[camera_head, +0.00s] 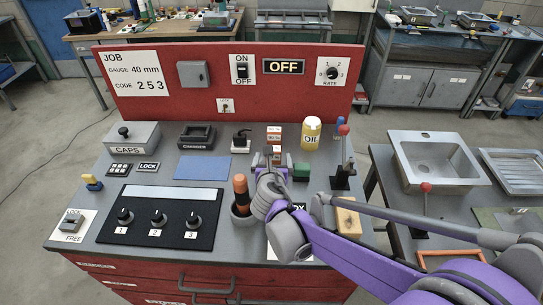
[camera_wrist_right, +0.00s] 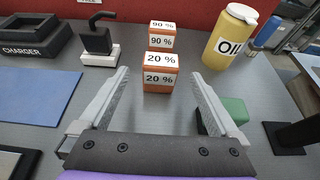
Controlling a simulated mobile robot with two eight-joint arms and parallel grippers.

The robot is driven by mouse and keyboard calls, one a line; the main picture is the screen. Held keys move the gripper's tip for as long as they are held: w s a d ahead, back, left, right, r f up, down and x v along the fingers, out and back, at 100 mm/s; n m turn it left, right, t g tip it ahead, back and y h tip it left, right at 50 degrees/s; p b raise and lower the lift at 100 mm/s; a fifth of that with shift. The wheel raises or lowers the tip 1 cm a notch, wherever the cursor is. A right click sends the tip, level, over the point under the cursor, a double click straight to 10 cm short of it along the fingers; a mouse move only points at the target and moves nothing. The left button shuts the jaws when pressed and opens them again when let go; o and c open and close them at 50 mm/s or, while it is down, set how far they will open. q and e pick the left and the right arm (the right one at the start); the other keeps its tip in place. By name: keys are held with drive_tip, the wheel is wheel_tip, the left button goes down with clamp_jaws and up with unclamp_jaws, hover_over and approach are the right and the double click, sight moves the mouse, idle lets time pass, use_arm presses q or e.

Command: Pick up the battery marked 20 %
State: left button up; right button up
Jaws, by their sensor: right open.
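The battery marked 20 % (camera_wrist_right: 158,79) is an orange block with white labels. It stands on the grey bench top just ahead of my right gripper (camera_wrist_right: 160,95), roughly centred between the open fingers. In the head view, the 20 % battery (camera_head: 275,151) is partly visible just beyond my right gripper (camera_head: 268,160). A second orange battery marked 90 % (camera_wrist_right: 161,38) stands right behind it; it also shows in the head view (camera_head: 274,130). My right gripper is open and empty. My left gripper is not in view.
A green block (camera_wrist_right: 233,111) sits just outside the right finger. The yellow OIL container (camera_wrist_right: 229,38) stands back right. A black plug on a white block (camera_wrist_right: 99,45), the charger (camera_wrist_right: 34,42) and a blue mat (camera_wrist_right: 38,91) lie to the left.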

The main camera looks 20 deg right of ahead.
drive_tip(key=shift+x, duration=1)
drive_tip(key=x, duration=0.4)
drive_tip(key=shift+w+d+r+p, duration=0.25)
drive_tip(key=shift+w+p, duration=0.1)
drive_tip(key=shift+w, duration=0.1)
drive_tip(key=shift+w+d+f, duration=0.15)
drive_tip(key=shift+w+f, duration=0.1)
drive_tip(key=shift+w, duration=0.15)
drive_tip(key=shift+s, duration=0.1)
drive_tip(key=shift+c, duration=0.8)
clamp_jaws()
